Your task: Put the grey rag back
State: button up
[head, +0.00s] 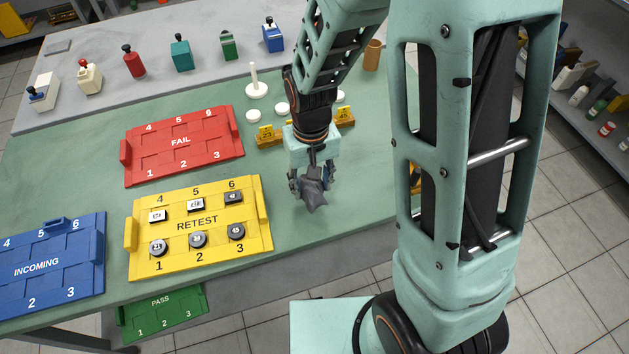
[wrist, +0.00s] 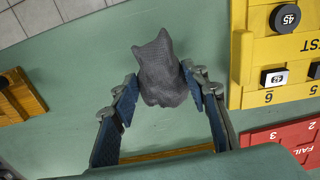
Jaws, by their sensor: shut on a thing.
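The grey rag (head: 314,192) is a dark, crumpled cloth. It is pinched between the two fingers of my gripper (head: 311,184), right of the yellow RETEST tray. In the wrist view the rag (wrist: 161,72) bunches up between the fingertips of my gripper (wrist: 165,90). The rag looks held above the green mat (head: 345,215), but the exact height is hard to tell.
The yellow RETEST tray (head: 258,243) holds several small pieces. The red FAIL tray (head: 183,176), blue INCOMING tray (head: 50,290) and green PASS tray (head: 160,325) lie leftward. A white peg stand (head: 256,89) and brown cup (head: 372,55) stand behind.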

aim_at(315, 191)
jog(key=shift+w+d+f+b, duration=0.15)
jog(key=shift+w+f+b, duration=0.1)
jog(key=shift+f, duration=0.15)
jog(key=shift+w+d+f+b, duration=0.15)
jog(key=shift+w+f, duration=0.1)
jog(key=shift+f, duration=0.15)
jog(key=f+b, duration=0.1)
jog(key=f, duration=0.1)
jog(key=f+b, duration=0.1)
jog(key=shift+w+d+f+b, duration=0.1)
jog(key=shift+w+f+b, duration=0.2)
jog(key=o, duration=1.1)
jog(key=shift+f, duration=0.1)
notch_tip(315, 191, up, 12)
jog(key=shift+r+p, duration=0.2)
jog(key=shift+p, duration=0.75)
